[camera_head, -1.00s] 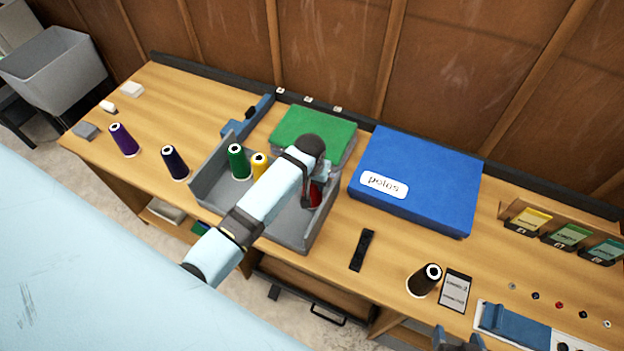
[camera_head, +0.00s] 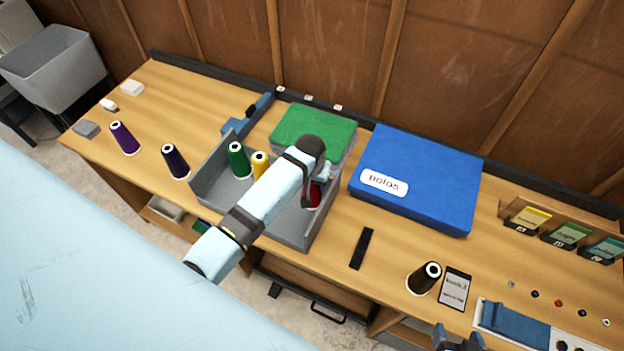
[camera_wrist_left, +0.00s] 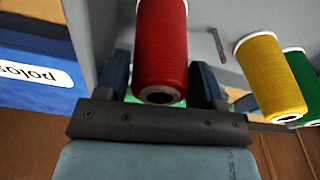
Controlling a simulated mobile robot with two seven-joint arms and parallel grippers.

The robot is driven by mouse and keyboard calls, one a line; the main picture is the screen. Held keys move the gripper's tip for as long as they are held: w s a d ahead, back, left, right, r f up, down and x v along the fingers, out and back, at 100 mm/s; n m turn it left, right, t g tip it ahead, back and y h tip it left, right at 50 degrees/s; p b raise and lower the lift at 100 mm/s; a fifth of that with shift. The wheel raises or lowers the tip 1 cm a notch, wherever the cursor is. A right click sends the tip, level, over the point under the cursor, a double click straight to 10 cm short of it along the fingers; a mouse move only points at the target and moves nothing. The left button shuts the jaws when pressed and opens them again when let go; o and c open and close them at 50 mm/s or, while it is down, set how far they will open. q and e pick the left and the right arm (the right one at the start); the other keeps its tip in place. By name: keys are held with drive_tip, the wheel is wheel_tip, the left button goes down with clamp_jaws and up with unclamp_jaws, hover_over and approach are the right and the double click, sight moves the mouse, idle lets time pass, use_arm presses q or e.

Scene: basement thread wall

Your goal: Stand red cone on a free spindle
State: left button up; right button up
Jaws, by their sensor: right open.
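The red cone (camera_wrist_left: 160,50) is between the two fingers of my left gripper (camera_wrist_left: 160,75), its small holed end towards the wrist. I cannot tell whether the fingers press on it. In the head view the red cone (camera_head: 315,195) is partly hidden by my left gripper (camera_head: 318,180), at the right end of the grey tray (camera_head: 290,228). A bare metal pin (camera_wrist_left: 217,45), like a spindle, stands between the red and yellow cones. The yellow cone (camera_head: 260,164) and green cone (camera_head: 238,160) stand in the tray. My right gripper (camera_head: 458,342) is open at the bottom edge.
A green-topped box (camera_head: 312,130) is behind the tray and a blue box (camera_head: 418,180) to its right. A black strip (camera_head: 361,248) lies right of the tray.

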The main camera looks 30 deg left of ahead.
use_arm(q)
drive_tip(key=shift+o, duration=1.3)
wheel_tip(320, 180, up, 14)
drive_tip(key=s+b, duration=0.1)
drive_tip(key=s, duration=0.1)
drive_tip(key=s+r+m+t, duration=0.1)
drive_tip(key=s+m, duration=0.1)
drive_tip(key=s, duration=1.1)
drive_tip(key=s+r+m+t, duration=0.1)
drive_tip(key=s+r+m, duration=0.1)
drive_tip(key=s, duration=1.1)
drive_tip(key=w+d+f+t+h, duration=0.1)
drive_tip(key=w+d+f+t, duration=0.1)
drive_tip(key=f, duration=0.2)
drive_tip(key=w+d+f+t+h, duration=0.1)
drive_tip(key=w+f+t, duration=0.1)
drive_tip(key=f, duration=0.3)
drive_tip(key=w+d+f+m+t+h, duration=0.1)
drive_tip(key=w+d+f+t, duration=0.1)
drive_tip(key=f, duration=0.3)
drive_tip(key=shift+w+d+f+t, duration=0.25)
drive_tip(key=shift+d+t, duration=0.1)
drive_tip(key=shift+t, duration=0.45)
